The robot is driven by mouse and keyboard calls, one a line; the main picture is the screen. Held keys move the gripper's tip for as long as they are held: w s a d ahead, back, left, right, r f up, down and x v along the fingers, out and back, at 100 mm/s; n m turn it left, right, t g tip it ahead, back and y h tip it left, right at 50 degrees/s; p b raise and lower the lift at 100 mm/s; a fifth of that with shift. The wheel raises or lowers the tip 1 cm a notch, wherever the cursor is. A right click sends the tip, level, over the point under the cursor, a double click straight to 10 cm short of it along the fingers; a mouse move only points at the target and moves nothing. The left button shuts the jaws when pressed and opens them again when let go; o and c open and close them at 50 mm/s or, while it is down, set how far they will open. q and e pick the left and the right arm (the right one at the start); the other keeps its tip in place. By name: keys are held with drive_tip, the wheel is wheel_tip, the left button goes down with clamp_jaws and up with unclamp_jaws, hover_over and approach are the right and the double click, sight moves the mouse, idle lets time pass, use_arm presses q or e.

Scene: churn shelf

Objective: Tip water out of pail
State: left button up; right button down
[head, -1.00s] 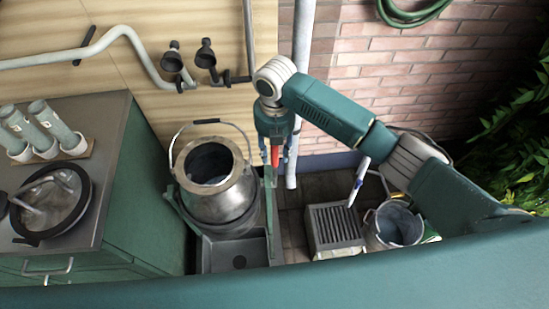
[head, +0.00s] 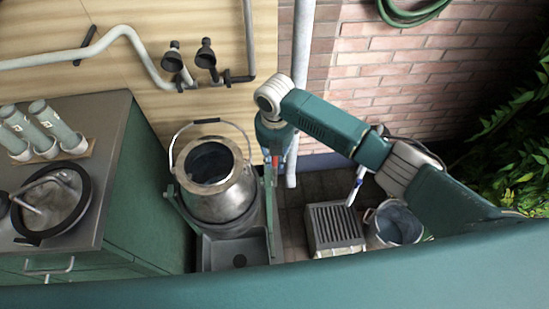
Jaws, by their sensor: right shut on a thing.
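A steel pail (head: 222,197) with a raised wire bail stands at the middle in the head view, its dark mouth facing up and toward me. Its inside looks grey-blue; I cannot tell the water level. It sits in a green cradle (head: 271,239) above a grey tray with a drain hole (head: 238,249). My right gripper (head: 274,172) is just right of the pail, pointing down. It is shut on a red-gripped lever (head: 275,162) beside the cradle; the fingers partly hide it. My left gripper is not in view.
A green cabinet with a steel top (head: 105,110) stands at left, holding a lidded vessel (head: 62,210) and several capped tubes (head: 45,125). A slatted drain box (head: 334,226) and a second bucket (head: 397,225) are on the floor at right. Pipes run along the wall behind.

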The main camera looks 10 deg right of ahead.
drive_tip(key=shift+s+r+p, duration=0.1)
drive_tip(key=shift+s+p, duration=0.25)
drive_tip(key=shift+p, duration=0.3)
drive_tip(key=s+f+t+p, duration=0.3)
drive_tip(key=s+t+p, duration=0.3)
drive_tip(key=s, duration=0.3)
drive_tip(key=shift+s+f+t, duration=0.15)
drive_tip(key=shift+f+t, duration=0.15)
drive_tip(key=shift+t, duration=0.2)
